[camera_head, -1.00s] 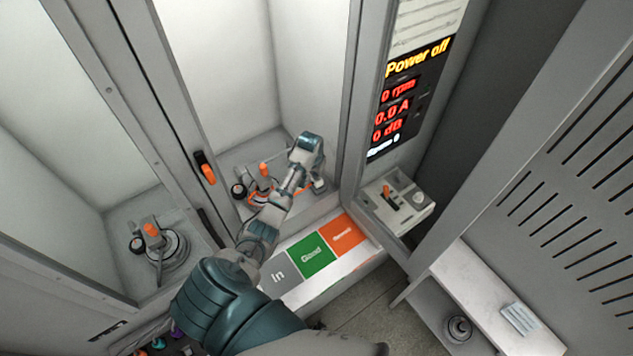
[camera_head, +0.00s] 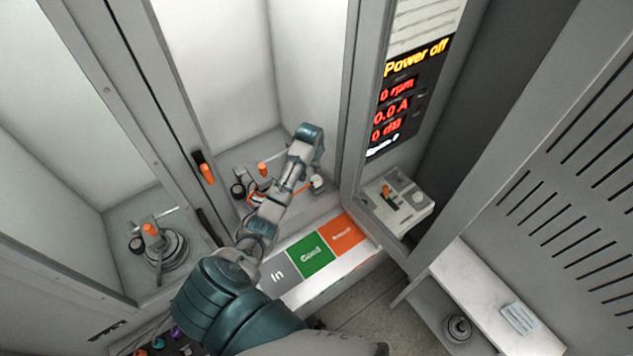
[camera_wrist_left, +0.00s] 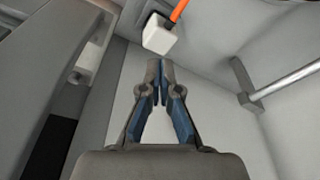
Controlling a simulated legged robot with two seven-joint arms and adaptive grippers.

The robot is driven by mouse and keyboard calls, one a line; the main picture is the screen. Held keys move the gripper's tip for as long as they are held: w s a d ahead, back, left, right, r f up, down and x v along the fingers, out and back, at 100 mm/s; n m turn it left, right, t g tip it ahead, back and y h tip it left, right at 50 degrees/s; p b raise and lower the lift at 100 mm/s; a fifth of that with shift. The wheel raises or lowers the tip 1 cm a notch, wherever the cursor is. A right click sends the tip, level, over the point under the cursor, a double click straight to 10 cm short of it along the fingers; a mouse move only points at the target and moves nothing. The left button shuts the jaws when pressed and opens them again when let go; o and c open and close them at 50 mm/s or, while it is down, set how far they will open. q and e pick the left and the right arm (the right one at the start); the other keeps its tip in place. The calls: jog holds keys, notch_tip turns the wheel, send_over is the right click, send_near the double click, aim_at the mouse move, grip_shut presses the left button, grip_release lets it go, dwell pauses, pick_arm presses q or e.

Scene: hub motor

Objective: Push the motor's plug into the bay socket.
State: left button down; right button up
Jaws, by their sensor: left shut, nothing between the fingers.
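The white plug (camera_head: 318,182) is at the right side of the middle bay, with the orange cable (camera_head: 308,190) running left from it. The plug (camera_wrist_left: 158,36) also shows in the left wrist view, with its cable at the top. My left gripper (camera_wrist_left: 158,84) is shut and empty. Its fingertips point at the plug and look apart from it; I cannot tell the exact distance. In the head view my left arm reaches into the middle bay and covers much of its floor; its fingers are hidden there. The motor and the bay socket cannot be made out clearly. My right gripper is not in view.
The left bay holds a round motor (camera_head: 168,250) under an orange-handled clamp (camera_head: 152,230). The middle bay has an orange-handled clamp (camera_head: 263,168). A display (camera_head: 398,105) reads "Power off". A tray strip (camera_head: 310,253) has grey, green and orange fields. A metal rod (camera_wrist_left: 285,83) is at the right in the wrist view.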

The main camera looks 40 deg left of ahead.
aim_at(318, 179)
pick_arm(q)
jog(key=shift+r, duration=0.4)
jog(key=shift+d+r, duration=0.15)
jog(key=shift+r, duration=0.2)
jog(key=shift+d+r, duration=0.15)
jog(key=shift+r, duration=1.7)
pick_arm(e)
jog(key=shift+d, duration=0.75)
